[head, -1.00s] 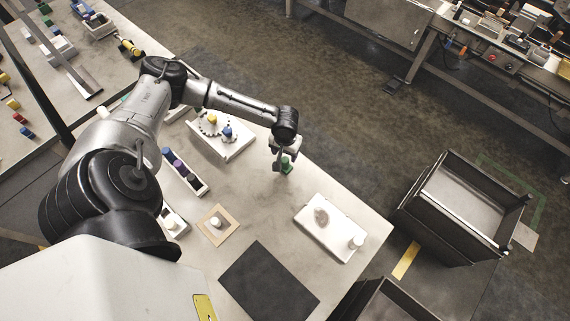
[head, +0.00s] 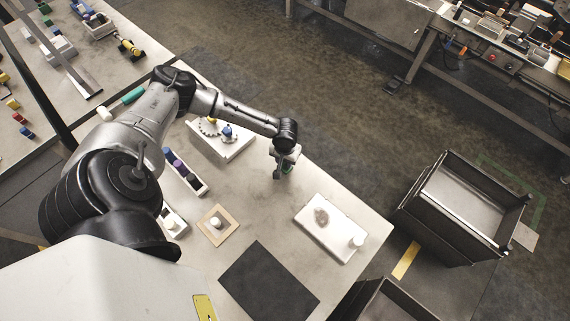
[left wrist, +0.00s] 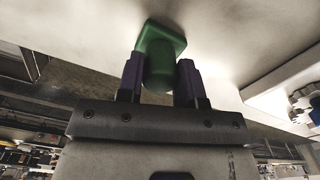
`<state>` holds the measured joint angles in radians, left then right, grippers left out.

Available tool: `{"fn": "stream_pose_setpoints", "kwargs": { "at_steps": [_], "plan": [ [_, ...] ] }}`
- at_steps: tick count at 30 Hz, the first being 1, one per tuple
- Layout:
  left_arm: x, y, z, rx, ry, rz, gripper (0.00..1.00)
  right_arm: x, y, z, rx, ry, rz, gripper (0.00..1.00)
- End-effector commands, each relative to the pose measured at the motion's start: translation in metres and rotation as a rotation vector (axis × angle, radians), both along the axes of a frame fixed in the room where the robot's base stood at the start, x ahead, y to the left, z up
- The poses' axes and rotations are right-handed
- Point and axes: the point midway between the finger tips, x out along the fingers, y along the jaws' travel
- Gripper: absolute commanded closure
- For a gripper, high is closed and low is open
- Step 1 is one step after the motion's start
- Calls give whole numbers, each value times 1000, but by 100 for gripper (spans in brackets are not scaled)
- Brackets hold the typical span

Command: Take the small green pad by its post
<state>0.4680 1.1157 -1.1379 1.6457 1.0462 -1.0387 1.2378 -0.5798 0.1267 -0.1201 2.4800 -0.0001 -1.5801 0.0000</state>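The small green pad (left wrist: 163,40) shows in the left wrist view as a square green plate with a thick round post pointing back toward my gripper. It lies at or close to the pale tabletop. My left gripper (left wrist: 161,75) has its two purple fingers on either side of the post, very near it. I cannot tell whether they press on it. In the head view my left gripper (head: 284,173) points down at the table's far edge and partly hides the green pad (head: 288,168). My right gripper is not in view.
A white plate with a blue-topped piece (head: 226,133) is left of the gripper. A white block (head: 312,232) with a pale cylinder lies nearer. A rack of coloured pieces (head: 196,186), a tan square (head: 231,232) and a dark mat (head: 252,291) share the table. A bin (head: 425,232) stands right.

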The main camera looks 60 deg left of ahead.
Motion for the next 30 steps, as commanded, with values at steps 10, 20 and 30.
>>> {"fn": "stream_pose_setpoints", "kwargs": {
  "at_steps": [10, 20, 30],
  "plan": [
    [0, 0, 0, 0, 0, 0, 91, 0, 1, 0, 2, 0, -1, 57],
    [0, 0, 10, 0, -1, 0, 91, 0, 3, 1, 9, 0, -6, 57],
    [1, -31, 58, -5, -3, -6, 91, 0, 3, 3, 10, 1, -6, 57]
  ]
}}
